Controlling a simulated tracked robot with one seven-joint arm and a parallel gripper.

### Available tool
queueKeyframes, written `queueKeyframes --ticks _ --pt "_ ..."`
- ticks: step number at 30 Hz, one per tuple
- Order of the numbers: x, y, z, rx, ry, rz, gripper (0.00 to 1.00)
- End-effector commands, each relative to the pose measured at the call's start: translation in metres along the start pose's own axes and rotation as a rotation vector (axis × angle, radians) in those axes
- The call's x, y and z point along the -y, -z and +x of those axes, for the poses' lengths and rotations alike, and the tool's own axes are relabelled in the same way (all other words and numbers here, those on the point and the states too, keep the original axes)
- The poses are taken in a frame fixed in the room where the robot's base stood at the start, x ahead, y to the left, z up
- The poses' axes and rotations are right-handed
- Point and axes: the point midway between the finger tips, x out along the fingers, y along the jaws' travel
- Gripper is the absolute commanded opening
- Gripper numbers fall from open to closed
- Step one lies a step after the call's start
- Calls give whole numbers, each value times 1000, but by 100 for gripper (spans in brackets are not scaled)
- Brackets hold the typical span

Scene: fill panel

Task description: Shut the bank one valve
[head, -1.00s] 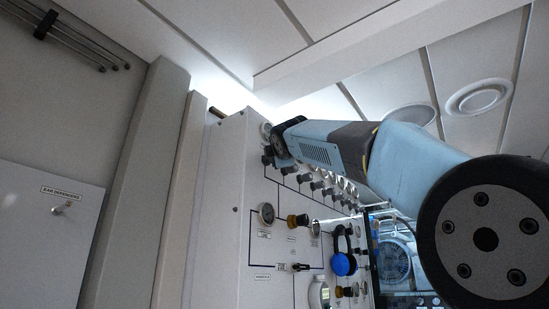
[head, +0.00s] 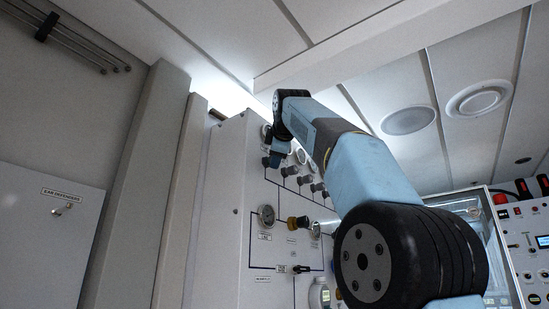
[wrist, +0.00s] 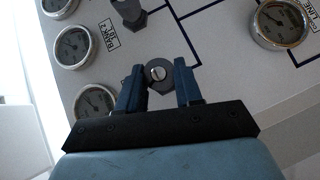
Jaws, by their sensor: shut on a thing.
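In the wrist view my gripper (wrist: 160,84) has its two dark blue fingers on either side of a grey valve knob (wrist: 158,73) with a bright screw in its centre. It is shut on this knob. The knob's own label is not visible. A second grey knob (wrist: 128,10) and a gauge (wrist: 72,46) stand by a label reading BANK 2. In the head view my gripper (head: 272,160) is at the upper left of the white panel (head: 228,200), at the near end of the row of knobs. My wrist hides most of the grasp there.
More grey knobs (head: 303,180) run along the panel to the right. Below are a gauge (head: 266,215), a brass-coloured fitting (head: 298,222) and a black-handled valve (head: 302,269). A control box with a red button (head: 501,199) stands at the right. My arm covers the panel's right part.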

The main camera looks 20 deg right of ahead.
Motion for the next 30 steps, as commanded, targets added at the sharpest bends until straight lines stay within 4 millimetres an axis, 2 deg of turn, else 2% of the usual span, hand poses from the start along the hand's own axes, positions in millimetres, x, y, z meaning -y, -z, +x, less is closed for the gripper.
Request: queueKeyframes --ticks 9,26,27,30 --pt "3 -2 4 10 64 49 5" --pt "4 -2 5 9 79 60 6" --pt "4 -2 5 9 79 60 40" --pt "4 -1 4 8 77 60 49"
